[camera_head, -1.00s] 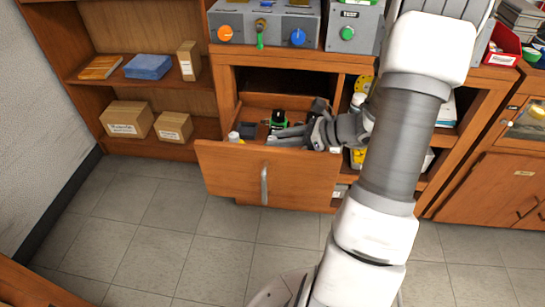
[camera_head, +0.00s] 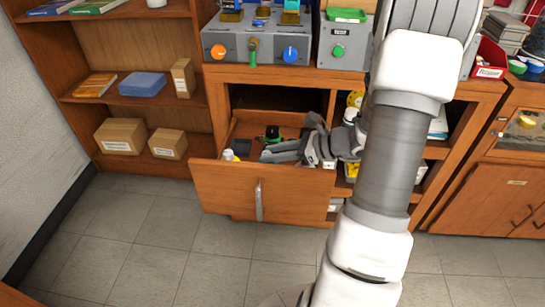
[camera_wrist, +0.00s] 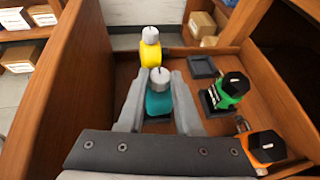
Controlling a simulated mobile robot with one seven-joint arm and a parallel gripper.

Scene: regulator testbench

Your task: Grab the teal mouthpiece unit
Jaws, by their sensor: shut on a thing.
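The teal mouthpiece unit (camera_wrist: 158,104) stands in the open drawer, with a pale grey cap on top. In the wrist view, my gripper (camera_wrist: 156,82) has one finger on each side of it and is shut on it. In the head view, my gripper (camera_head: 264,156) reaches into the drawer from the right, and the teal unit cannot be made out there. The wooden drawer (camera_head: 225,188) is pulled out, and its front wall partly hides the inside.
A yellow unit (camera_wrist: 151,55) stands just beyond the teal one. A green unit (camera_wrist: 229,90) and an orange unit (camera_wrist: 264,148) are to the right, near an empty black holder (camera_wrist: 203,67). The drawer's high wooden wall (camera_wrist: 62,95) is close on the left.

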